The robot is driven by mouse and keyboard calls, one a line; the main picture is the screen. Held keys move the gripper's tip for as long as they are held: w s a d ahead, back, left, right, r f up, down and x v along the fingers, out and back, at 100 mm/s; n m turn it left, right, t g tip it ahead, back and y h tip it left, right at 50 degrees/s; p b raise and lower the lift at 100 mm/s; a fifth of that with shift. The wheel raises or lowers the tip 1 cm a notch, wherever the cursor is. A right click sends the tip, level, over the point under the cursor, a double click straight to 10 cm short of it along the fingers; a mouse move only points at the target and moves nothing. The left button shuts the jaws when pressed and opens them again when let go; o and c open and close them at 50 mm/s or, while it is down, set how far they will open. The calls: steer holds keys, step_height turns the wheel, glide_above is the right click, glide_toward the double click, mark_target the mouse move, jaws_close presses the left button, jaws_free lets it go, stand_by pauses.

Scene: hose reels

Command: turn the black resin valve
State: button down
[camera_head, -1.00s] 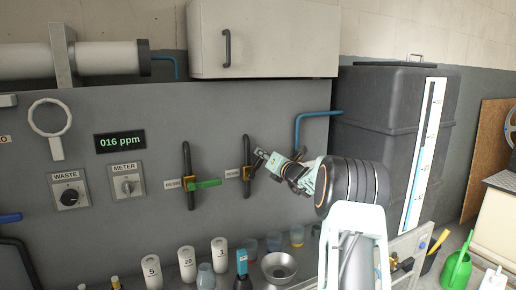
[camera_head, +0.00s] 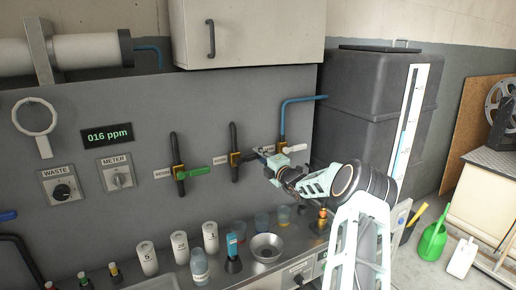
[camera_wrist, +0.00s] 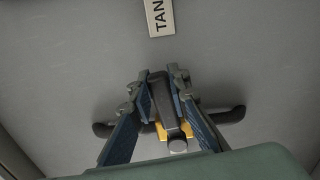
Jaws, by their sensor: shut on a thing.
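In the wrist view, my gripper's two fingers (camera_wrist: 158,110) are shut on the black handle (camera_wrist: 159,90). The handle points to a label starting "TAN", cut off by the frame edge. The yellow body (camera_wrist: 162,132) and a grey round end show below it.
A green-handled valve (camera_head: 195,172) is to the left. Numbered white bottles (camera_head: 147,262) and a metal bowl (camera_head: 265,247) stand on the bench below. A display (camera_head: 107,137) reads 016 ppm.

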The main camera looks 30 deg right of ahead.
steer(key=shift+f+m+p, duration=0.3)
steer(key=shift+f+m, duration=0.25)
steer(key=shift+m, duration=0.15)
steer(key=c, duration=1.8)
jaws_free()
steer(key=shift+s, duration=0.1)
steer(key=s, duration=1.2)
steer(key=shift+d, duration=0.2)
steer(key=shift+w+a, duration=0.1)
steer(key=shift+w, duration=0.05)
